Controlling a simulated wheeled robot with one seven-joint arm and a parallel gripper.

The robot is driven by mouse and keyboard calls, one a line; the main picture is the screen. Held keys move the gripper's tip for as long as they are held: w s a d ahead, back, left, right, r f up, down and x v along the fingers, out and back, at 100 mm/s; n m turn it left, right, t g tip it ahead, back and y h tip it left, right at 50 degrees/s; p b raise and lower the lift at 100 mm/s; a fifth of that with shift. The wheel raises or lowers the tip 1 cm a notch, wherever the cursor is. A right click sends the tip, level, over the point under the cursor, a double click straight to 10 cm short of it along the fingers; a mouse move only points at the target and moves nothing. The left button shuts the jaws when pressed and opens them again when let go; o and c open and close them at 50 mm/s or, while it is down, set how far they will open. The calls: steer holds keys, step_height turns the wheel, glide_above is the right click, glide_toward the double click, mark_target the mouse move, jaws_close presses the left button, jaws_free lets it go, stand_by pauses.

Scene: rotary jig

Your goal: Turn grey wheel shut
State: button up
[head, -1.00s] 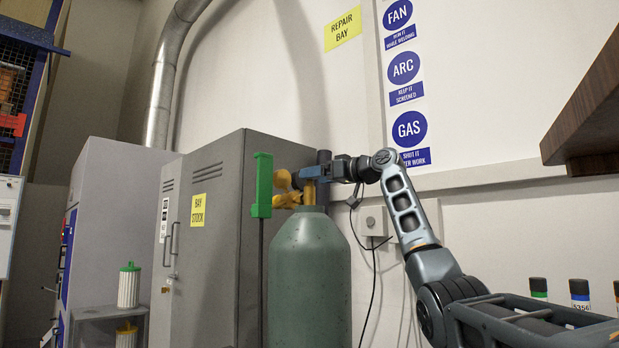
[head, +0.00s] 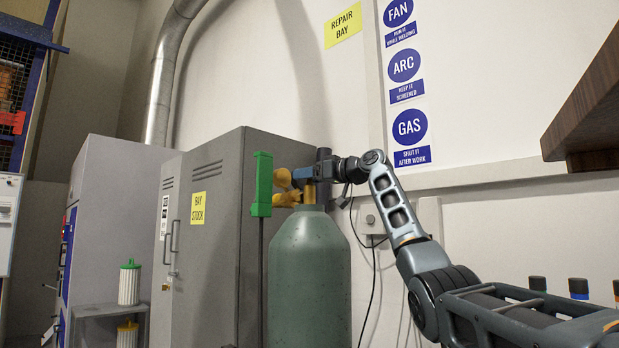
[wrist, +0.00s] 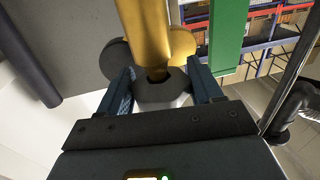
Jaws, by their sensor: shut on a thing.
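The grey wheel (wrist: 163,92) shows in the wrist view as a small faceted knob at the end of a brass valve body (wrist: 145,30). My gripper (wrist: 162,88) has one finger on each side of the wheel and is shut on it. In the head view, the valve sits on top of a green gas cylinder (head: 308,270). My gripper (head: 303,174) reaches the valve from the right there, and the wheel cannot be made out. The wheel's turn angle cannot be told.
A green upright bar (head: 263,185) stands just left of the valve. A grey cabinet (head: 208,240) is behind it. A dark post (head: 323,170) rises close behind my gripper. A wooden shelf (head: 590,100) juts in at the upper right, and cables hang on the wall.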

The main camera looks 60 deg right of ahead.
steer(key=shift+c, duration=1)
steer(key=shift+h, duration=0.3)
steer(key=m+g+h+b, duration=0.1)
steer(key=m+h, duration=0.2)
steer(key=h, duration=0.1)
steer(key=shift+a, duration=0.1)
steer(key=m+g+h, duration=0.2)
steer(key=m+h, duration=0.1)
steer(key=h, duration=0.1)
steer(key=shift+p, duration=0.3)
steer(key=shift+m+g+h+p, duration=0.6)
steer(key=shift+m+g+h, duration=1)
steer(key=shift+g+h, duration=0.5)
steer(key=o, duration=1)
steer(key=shift+c, duration=0.2)
